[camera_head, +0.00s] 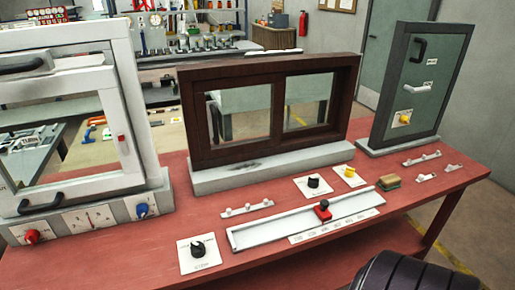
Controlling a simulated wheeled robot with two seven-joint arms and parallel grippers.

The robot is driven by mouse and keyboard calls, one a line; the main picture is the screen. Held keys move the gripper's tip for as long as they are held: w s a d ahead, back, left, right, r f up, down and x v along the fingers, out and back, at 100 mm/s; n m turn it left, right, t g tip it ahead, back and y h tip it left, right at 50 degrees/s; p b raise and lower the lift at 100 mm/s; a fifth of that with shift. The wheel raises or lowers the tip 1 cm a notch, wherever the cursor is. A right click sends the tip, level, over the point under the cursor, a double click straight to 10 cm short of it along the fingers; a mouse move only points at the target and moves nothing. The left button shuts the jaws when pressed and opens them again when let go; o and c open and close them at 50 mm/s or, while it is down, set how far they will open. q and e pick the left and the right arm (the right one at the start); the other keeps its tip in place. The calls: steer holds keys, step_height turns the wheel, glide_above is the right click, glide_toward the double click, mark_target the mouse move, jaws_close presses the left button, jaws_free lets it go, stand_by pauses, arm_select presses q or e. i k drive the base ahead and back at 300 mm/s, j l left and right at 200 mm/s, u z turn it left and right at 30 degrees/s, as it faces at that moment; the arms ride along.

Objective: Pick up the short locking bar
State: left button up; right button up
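Several small pale bars with knobs lie on the red table. Two short ones, a left short bar (426,177) and a right short bar (453,167), lie at the right end, apart from each other. A longer bar (421,159) with several knobs lies just behind them. Another knobbed bar (246,208) lies in front of the brown window frame (230,160). I cannot tell which one is the short locking bar. Neither of my grippers shows in the head view.
A white frame (150,150) stands at left and a grey-green door panel (415,85) at right. A long white tray-like slider (270,230) with a red knob (322,211) lies at the front. A sponge-like block (388,182) sits nearby. A dark ribbed object (400,272) fills the bottom right.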

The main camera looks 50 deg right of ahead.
mark_target(230, 214)
steer(key=z, duration=1.4)
steer(key=k, duration=0.05)
